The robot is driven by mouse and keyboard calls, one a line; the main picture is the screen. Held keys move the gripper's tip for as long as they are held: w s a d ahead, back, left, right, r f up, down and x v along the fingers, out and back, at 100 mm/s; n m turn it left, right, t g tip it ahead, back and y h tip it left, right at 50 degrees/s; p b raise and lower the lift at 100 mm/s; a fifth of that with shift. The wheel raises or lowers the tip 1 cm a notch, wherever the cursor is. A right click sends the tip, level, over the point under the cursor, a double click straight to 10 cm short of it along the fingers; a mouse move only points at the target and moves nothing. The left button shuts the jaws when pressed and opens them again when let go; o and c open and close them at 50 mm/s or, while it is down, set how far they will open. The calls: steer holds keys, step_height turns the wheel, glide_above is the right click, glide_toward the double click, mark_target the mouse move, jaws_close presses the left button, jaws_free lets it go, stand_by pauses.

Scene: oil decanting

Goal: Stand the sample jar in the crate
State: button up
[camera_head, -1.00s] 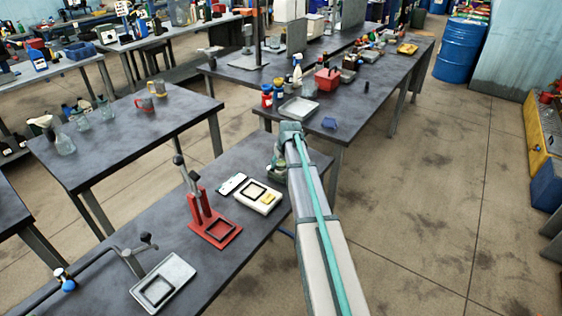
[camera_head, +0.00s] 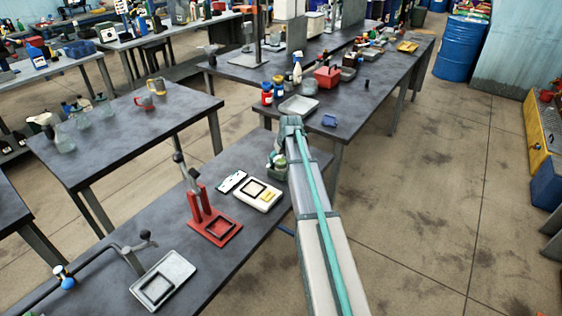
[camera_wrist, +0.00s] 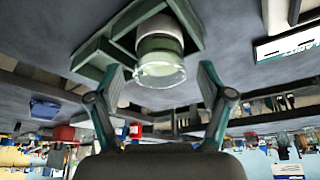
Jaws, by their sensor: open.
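The sample jar (camera_wrist: 160,58) is glass with pale green contents and a light band. It sits within the green crate (camera_wrist: 118,52), whose walls show around it in the wrist view. In the head view the jar (camera_head: 281,161) and crate (camera_head: 270,167) are at the near bench's right edge, partly covered by my arm. My gripper (camera_wrist: 160,77) is open, one finger on each side of the jar's near end, with visible gaps. The jar's base is hidden, so its seating cannot be told.
A red stand (camera_head: 215,226) and a grey scale-like tray (camera_head: 162,282) are farther left. Another bench behind holds a grey tray (camera_head: 299,106) and a blue object (camera_head: 329,120).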

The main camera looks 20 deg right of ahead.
steer(key=b+v, duration=0.2)
steer(key=v, duration=0.8)
steer(key=shift+r, duration=0.3)
steer(key=shift+s, duration=0.15)
